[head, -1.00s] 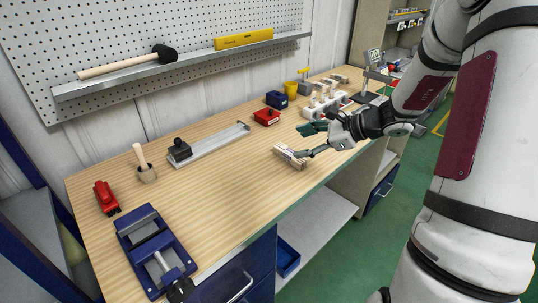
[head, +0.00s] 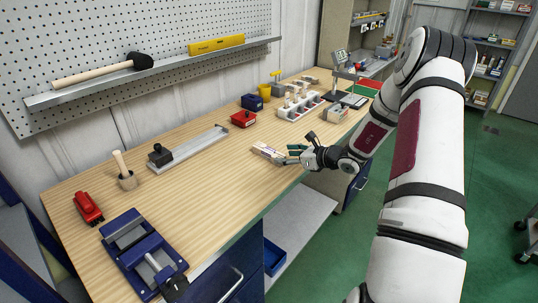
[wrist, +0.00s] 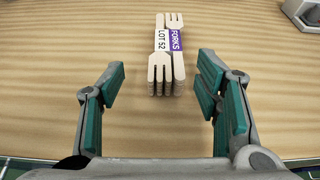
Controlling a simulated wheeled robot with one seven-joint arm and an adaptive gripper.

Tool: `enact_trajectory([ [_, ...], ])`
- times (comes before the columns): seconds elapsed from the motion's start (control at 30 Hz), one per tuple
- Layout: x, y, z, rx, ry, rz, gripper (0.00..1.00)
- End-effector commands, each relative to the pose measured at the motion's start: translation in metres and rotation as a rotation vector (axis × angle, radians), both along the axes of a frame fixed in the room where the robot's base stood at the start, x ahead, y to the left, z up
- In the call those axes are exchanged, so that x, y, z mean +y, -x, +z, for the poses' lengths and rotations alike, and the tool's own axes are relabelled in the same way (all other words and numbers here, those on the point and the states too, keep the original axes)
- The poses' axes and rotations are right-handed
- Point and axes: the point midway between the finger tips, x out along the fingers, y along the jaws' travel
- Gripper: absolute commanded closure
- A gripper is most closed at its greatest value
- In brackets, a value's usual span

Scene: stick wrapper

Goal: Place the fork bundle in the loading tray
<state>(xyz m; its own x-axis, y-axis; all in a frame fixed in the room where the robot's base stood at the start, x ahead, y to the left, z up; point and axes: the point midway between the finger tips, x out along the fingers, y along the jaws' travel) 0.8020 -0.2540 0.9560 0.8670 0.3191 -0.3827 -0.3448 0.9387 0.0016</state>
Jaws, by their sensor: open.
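The fork bundle (head: 268,151) lies on the wooden bench near its front edge. In the wrist view it is a small stack of pale wooden forks (wrist: 160,72) with a white and purple band reading "FORKS" and "LOT 52". My gripper (head: 290,155) is open, with its green-padded fingers on the near right side of the bundle. In the wrist view my gripper (wrist: 163,85) has one finger on each side of the bundle, with bare bench between. A long grey metal tray (head: 190,147) with a black block lies toward the back; I cannot tell whether it is the loading tray.
A red box (head: 243,119), blue bin (head: 252,102) and white compartment rack (head: 300,106) stand beyond the bundle. The mid-bench is clear.

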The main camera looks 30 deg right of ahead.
Motion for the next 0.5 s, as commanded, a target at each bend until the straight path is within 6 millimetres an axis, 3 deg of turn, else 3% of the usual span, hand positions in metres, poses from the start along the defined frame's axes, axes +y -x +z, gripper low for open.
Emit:
enact_trajectory([
  [0.17,0.003,-0.009,-0.004,-0.001,0.000,0.001,0.42],
  [0.5,0.010,-0.049,-0.020,-0.001,0.001,0.002,0.42],
])
